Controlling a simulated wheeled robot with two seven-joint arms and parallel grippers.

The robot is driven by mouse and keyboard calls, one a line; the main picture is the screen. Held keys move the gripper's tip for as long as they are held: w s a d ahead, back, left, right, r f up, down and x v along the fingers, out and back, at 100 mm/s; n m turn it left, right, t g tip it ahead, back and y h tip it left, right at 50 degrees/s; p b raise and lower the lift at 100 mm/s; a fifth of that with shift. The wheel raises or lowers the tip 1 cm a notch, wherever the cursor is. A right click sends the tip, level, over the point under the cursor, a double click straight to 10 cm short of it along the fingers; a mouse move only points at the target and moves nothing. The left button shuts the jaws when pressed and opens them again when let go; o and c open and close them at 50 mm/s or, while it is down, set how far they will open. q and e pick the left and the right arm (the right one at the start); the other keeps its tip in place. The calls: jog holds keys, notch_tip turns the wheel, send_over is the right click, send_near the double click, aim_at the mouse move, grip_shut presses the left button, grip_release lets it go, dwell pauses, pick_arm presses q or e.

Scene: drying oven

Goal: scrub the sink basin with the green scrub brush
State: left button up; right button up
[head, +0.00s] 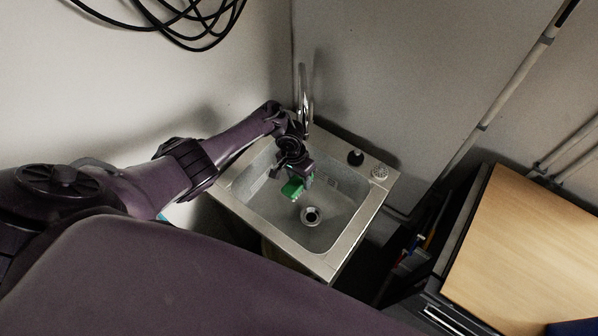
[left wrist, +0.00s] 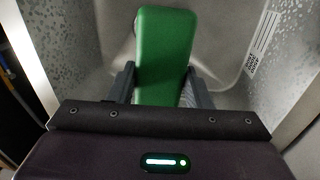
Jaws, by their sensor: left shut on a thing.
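The green scrub brush (head: 292,189) is in my left gripper (head: 299,181), over the upper middle of the sink basin (head: 268,205). In the left wrist view the brush (left wrist: 163,52) shows as a long green block between the two dark fingers of my left gripper (left wrist: 161,85), which are shut on it. The basin (left wrist: 222,25) is grey metal and shows behind the brush. The brush's underside is hidden, so I cannot tell whether it touches the basin. My right gripper is not in view.
A tall chrome faucet (head: 304,98) stands at the sink's back corner, close to my left wrist. The drain (head: 310,216) is in the basin floor. A black knob (head: 355,158) sits on the rim. A wood-topped cabinet (head: 530,250) stands at the right.

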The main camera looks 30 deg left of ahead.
aim_at(300, 180)
pick_arm(q)
jog(key=shift+r, duration=1.85)
jog(key=shift+s, duration=0.1)
